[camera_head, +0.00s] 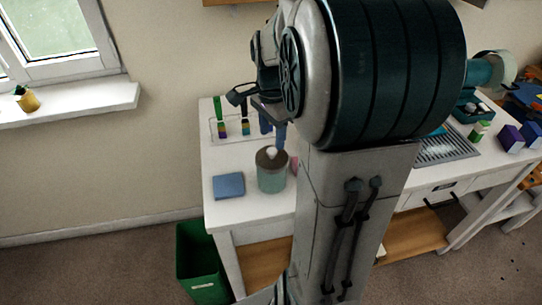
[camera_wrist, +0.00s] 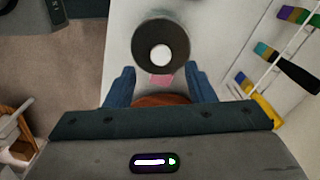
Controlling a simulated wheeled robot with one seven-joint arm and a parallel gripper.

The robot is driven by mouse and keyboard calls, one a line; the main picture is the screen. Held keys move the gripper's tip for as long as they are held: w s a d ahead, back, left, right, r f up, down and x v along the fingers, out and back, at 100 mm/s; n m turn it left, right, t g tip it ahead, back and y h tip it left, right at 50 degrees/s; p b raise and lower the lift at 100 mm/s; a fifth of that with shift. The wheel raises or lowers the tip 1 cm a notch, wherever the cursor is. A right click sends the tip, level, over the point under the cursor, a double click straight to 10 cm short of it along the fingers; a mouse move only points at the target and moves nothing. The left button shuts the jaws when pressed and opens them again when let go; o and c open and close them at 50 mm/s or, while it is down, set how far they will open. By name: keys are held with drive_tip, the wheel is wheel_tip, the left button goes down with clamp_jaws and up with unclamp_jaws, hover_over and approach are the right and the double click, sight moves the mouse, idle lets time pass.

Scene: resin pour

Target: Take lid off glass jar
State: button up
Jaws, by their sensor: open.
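The glass jar (camera_head: 272,180) stands upright on the white table, left of my arm column in the head view. Its dark round lid (camera_head: 266,160) with a pale knob sits on top. In the wrist view the lid (camera_wrist: 147,48) shows from above, its white knob (camera_wrist: 161,55) at the middle. My gripper (camera_wrist: 158,82) is open and empty, its two blue fingers apart and pointing towards the jar. The lid is ahead of the fingertips and not between them. In the head view my gripper (camera_head: 280,137) is above the jar; the arm hides part of it.
A pink item (camera_wrist: 162,80) lies beside the jar. A green bin (camera_head: 203,265) stands on the floor.

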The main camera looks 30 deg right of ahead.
sight(272, 150)
wheel_tip(272, 150, down, 5)
drive_tip(key=shift+w+f+p, duration=0.1)
drive_tip(key=shift+p, duration=0.25)
drive_tip(key=c, duration=1)
drive_tip(key=shift+c, duration=0.2)
